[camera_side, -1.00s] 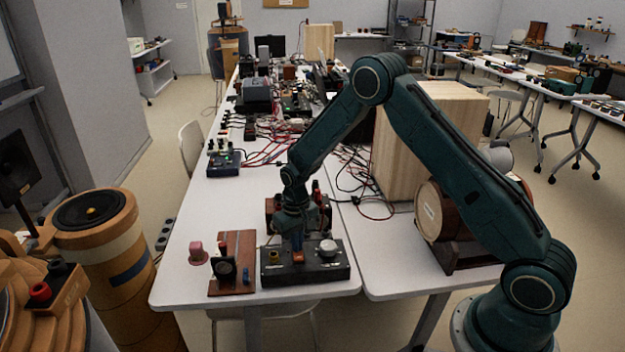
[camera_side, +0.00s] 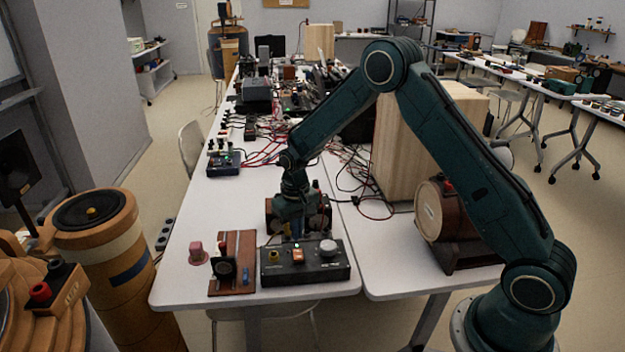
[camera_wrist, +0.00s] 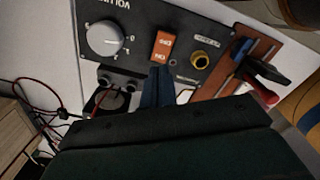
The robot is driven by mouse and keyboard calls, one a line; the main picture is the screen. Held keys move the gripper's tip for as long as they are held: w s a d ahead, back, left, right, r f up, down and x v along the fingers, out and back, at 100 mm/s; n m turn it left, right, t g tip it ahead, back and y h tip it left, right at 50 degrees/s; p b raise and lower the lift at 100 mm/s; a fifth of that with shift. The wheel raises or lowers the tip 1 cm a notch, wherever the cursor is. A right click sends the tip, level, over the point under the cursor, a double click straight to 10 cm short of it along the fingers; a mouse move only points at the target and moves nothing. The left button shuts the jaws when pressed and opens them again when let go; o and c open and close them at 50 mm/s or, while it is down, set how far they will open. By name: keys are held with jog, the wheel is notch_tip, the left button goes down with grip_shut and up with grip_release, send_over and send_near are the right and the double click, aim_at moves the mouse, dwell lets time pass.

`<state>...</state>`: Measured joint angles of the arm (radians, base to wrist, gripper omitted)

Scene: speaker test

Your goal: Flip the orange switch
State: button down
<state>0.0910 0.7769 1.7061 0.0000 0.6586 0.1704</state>
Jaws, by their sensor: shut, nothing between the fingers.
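The orange switch (camera_side: 298,256) is on the top face of a black control box (camera_side: 325,272), between a yellow-rimmed socket (camera_side: 273,257) and a pale round knob (camera_side: 328,248). In the wrist view the orange switch (camera_wrist: 162,46) carries the letters OFF and ON, with the OFF end away from my gripper. My gripper (camera_wrist: 158,72) has its blue fingers shut and empty, with the tips close to the ON end of the switch. I cannot tell whether they touch. In the side view my gripper (camera_side: 295,236) is behind the switch.
A brown wooden board (camera_side: 233,262) with parts on it stands left of the box, and a pink item (camera_side: 197,253) lies beyond it. A dark device stands behind my gripper. A barrel-shaped speaker (camera_side: 437,212) and a wooden cabinet (camera_side: 400,150) are on the right. The front table strip is bare.

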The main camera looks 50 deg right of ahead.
jog(key=shift+r, duration=1.35)
jog(key=shift+r, duration=0.1)
notch_tip(320, 180, up, 10)
jog(key=r+t, duration=0.1)
send_over(298, 251)
jog(key=s+a, duration=0.1)
jog(key=s, duration=0.3)
jog(key=s+a+r+n+t, duration=0.1)
jog(key=s+a+r+t, duration=0.1)
jog(key=s+r, duration=0.65)
jog(key=s+r+n+t, duration=0.1)
jog(key=s+r, duration=0.1)
jog(key=s, duration=0.7)
jog(key=s+a+r+n+t, duration=0.1)
jog(key=s+r, duration=0.2)
jog(key=s, duration=0.6)
jog(key=shift+s+a+t, duration=0.2)
jog(key=shift+s+t, duration=0.05)
jog(key=shift+t, duration=0.05)
jog(key=c, duration=2.2)
grip_release()
